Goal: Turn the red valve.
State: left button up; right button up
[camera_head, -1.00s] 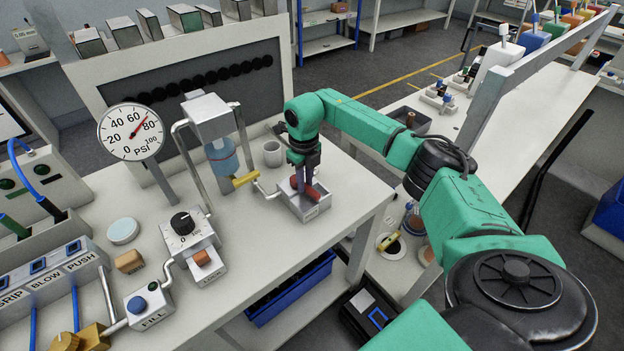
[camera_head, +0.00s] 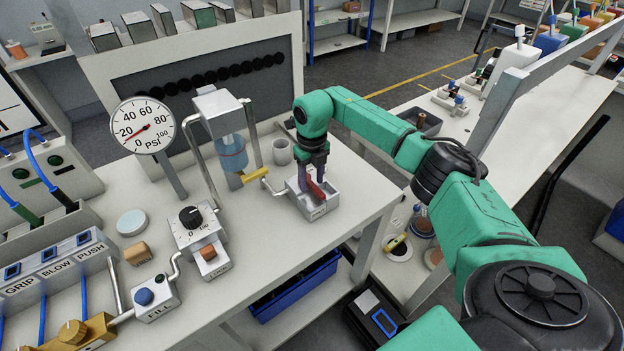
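The red valve (camera_head: 317,193) shows as a small red handle, set slantwise in an open grey box on the right part of the bench. My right gripper (camera_head: 312,185) points down into this box. Its two dark fingers are at the red handle and partly hide it. The picture is too small to tell whether they are closed on it. A round gauge (camera_head: 144,126) marked PSI stands at the left, its red needle pointing low left, near the 0 to 20 end. My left gripper is not in view.
A dial box (camera_head: 190,222) and a FILL button box (camera_head: 151,298) stand nearer. The bench (camera_head: 262,240) is clear in front of the grey box.

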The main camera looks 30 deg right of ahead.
aim_at(312, 184)
jog(key=shift+r, duration=0.45)
notch_tip(312, 184, up, 14)
jog(key=b, duration=0.3)
jog(key=shift+f, duration=0.2)
jog(key=shift+s+f, duration=0.1)
